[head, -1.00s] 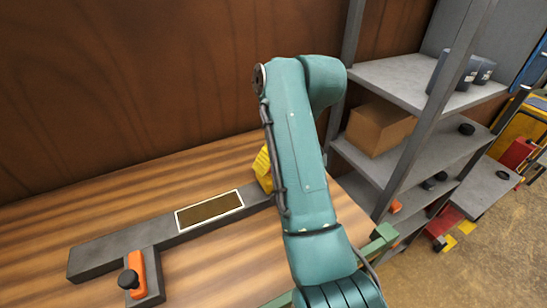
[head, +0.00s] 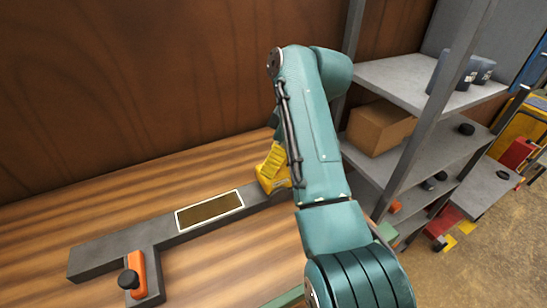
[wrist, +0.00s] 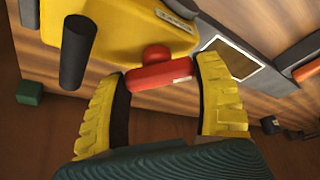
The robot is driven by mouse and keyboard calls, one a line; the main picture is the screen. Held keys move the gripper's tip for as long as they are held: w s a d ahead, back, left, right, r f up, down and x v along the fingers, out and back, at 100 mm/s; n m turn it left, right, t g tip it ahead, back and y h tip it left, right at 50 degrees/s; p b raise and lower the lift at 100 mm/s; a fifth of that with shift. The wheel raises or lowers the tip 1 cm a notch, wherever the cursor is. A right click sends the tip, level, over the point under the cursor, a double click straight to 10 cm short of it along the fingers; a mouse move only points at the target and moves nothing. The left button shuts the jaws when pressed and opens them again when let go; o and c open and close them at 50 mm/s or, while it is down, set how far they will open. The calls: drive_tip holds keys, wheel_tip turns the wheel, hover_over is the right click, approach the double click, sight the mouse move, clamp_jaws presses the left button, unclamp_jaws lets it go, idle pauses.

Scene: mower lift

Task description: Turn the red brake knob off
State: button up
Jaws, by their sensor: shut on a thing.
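The red brake knob (wrist: 160,74) shows in the wrist view, a red bar with a round red hub above it, in front of a yellow housing (wrist: 125,32). My gripper (wrist: 163,90) has its two ribbed yellow fingers on either side of the red bar and is shut on it. A black handle (wrist: 75,50) sticks out from the yellow housing, left of the knob.
A white-framed dark panel (head: 209,211) lies on the grey bar. A grey shelf (head: 405,80) with a cardboard box (head: 378,128) stands close right of my arm.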

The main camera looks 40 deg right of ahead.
drive_tip(key=shift+r, duration=0.1)
drive_tip(key=o, duration=1.2)
drive_tip(key=v, duration=1.2)
